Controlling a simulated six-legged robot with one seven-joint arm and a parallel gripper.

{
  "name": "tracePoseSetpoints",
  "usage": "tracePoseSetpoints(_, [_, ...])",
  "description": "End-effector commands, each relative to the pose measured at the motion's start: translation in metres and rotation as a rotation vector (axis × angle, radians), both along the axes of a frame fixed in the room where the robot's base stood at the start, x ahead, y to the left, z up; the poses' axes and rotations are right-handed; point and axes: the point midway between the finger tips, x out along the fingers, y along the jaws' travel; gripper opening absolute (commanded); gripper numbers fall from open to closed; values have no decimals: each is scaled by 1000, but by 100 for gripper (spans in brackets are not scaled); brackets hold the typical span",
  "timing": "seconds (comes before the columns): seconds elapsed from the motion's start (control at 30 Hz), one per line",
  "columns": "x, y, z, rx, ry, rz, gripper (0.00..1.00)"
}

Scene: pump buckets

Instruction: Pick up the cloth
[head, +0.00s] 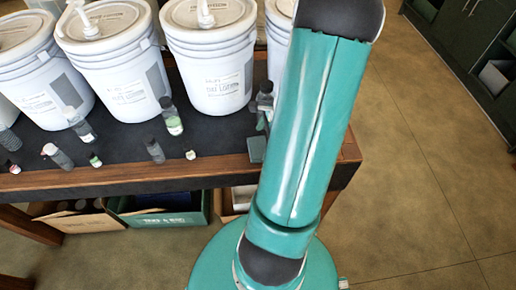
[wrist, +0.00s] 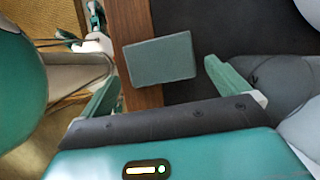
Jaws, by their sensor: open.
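The cloth (wrist: 160,59) shows in the wrist view as a flat grey-green rectangle lying at the wooden edge of the table, partly over the dark mat. In the head view it is a small grey-green patch (head: 257,149) by the front edge, partly hidden by my arm. My gripper (wrist: 160,69) is open in the wrist view, with one green finger to the left of the cloth and the other to its right. Nothing is held between the fingers. I cannot tell how high the fingers are above the cloth.
White pump buckets (head: 208,62) stand in a row along the back of the table. Small bottles (head: 171,116) stand or lie in front of them. A green box (head: 160,215) sits below the table. The floor (head: 430,160) to the right is clear, with dark cabinets beyond.

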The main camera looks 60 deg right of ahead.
Motion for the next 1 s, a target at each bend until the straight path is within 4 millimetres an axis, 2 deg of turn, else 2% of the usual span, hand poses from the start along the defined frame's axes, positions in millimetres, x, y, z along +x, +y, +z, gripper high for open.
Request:
tracePoseSetpoints(0.2, [10,10,-29,3,0,0,100])
tracePoseSetpoints(0.5, [12,11,-33,-1,0,-1,100])
tracePoseSetpoints(0.67, [11,11,-33,0,0,-1,69])
tracePoseSetpoints(1.0, [11,11,-32,-1,0,-1,68])
